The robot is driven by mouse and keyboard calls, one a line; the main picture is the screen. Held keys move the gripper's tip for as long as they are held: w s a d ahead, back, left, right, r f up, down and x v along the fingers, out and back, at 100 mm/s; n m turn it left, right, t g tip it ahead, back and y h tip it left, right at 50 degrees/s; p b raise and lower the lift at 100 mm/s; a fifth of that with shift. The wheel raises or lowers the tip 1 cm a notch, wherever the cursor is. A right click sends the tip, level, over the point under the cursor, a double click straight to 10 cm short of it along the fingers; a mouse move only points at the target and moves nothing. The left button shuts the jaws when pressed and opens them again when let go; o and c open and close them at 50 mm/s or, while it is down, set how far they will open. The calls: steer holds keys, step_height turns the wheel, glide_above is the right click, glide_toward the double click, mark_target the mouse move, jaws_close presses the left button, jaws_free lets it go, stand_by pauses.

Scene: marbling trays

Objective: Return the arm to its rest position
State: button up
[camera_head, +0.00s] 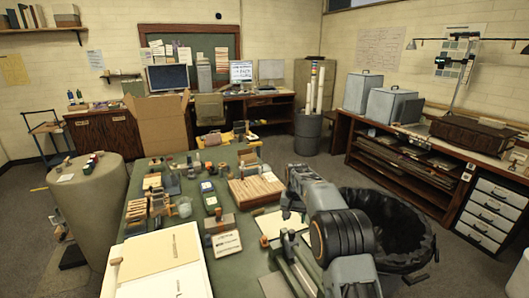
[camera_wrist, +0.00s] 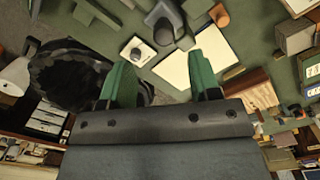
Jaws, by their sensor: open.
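My arm (camera_head: 340,235) reaches over the right side of the green-topped table (camera_head: 235,272) in the head view. The far end of the arm is hard to make out there. In the wrist view my gripper (camera_wrist: 162,80) shows two green fingers spread apart, with nothing between them. The tabletop, with a white sheet (camera_wrist: 195,62) and a small white object with a dark knob (camera_wrist: 136,50), lies beyond the fingertips, apart from them.
A black-lined bin (camera_head: 408,238) stands right beside my arm, and also shows in the wrist view (camera_wrist: 75,72). A wooden rack of cards (camera_head: 256,190), a white tray (camera_head: 195,270) and several small items crowd the table. A grey pillar (camera_head: 88,205) stands left.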

steer(key=s+r+n+t, duration=0.1)
steer(key=s+r, duration=0.2)
steer(key=s, duration=0.8)
steer(key=s+d+r+n+t, duration=0.1)
steer(key=s+r+t, duration=0.1)
steer(key=s, duration=0.9)
steer(key=s+d+r+n+t, duration=0.1)
steer(key=s+r, duration=0.3)
steer(key=s, duration=0.7)
steer(key=shift+s+d+r+t, duration=0.15)
steer(key=shift+s+r+t, duration=0.15)
steer(key=shift+s, duration=0.05)
